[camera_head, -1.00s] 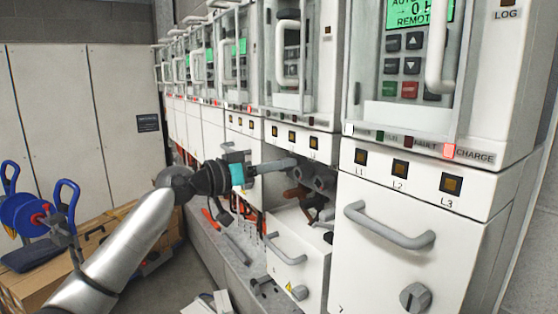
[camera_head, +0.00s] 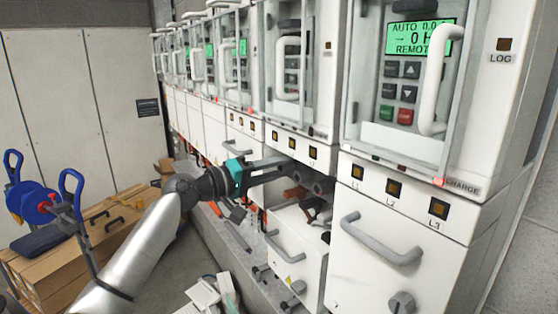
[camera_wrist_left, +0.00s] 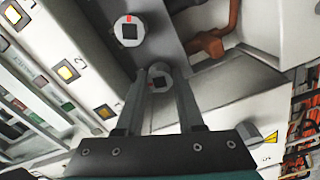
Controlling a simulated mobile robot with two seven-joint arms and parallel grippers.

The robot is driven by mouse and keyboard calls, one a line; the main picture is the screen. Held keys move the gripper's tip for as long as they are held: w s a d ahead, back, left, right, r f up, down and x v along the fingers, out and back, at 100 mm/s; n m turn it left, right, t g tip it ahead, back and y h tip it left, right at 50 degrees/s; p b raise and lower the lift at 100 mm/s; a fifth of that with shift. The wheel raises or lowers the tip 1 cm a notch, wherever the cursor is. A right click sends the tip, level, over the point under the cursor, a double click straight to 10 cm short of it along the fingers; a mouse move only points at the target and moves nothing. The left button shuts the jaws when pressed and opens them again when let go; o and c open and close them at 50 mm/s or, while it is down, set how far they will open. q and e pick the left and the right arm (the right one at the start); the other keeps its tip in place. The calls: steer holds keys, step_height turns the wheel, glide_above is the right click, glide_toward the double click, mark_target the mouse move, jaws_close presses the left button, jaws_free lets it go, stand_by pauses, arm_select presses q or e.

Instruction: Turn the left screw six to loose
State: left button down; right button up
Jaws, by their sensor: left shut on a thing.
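My left gripper (camera_head: 298,168) reaches from the left into the open bay of a white drive cabinet. In the left wrist view its two fingers (camera_wrist_left: 159,88) are closed around a round grey screw head, the left screw (camera_wrist_left: 158,76), with a dark square centre and a red mark toward the left. A second screw (camera_wrist_left: 129,31) of the same kind, red mark at the top, stands free beside it. In the head view the second screw (camera_head: 324,186) shows just right of the fingertips, while the left screw is mostly hidden by the gripper. My right gripper is not in view.
An open drawer front with a handle (camera_head: 285,247) juts out below the bay. A closed drawer (camera_head: 375,255) with handle and knob is to its right. Brown-orange parts (camera_wrist_left: 212,43) lie near the screws.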

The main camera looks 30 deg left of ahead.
arm_select(q)
steer(key=shift+n+p, duration=0.35)
steer(key=shift+n, duration=0.15)
stand_by(0.3)
steer(key=c, duration=0.5)
jaws_free()
steer(key=shift+s+a, duration=0.1)
steer(key=shift+b+v, duration=2.7)
steer(key=shift+v, duration=4.85)
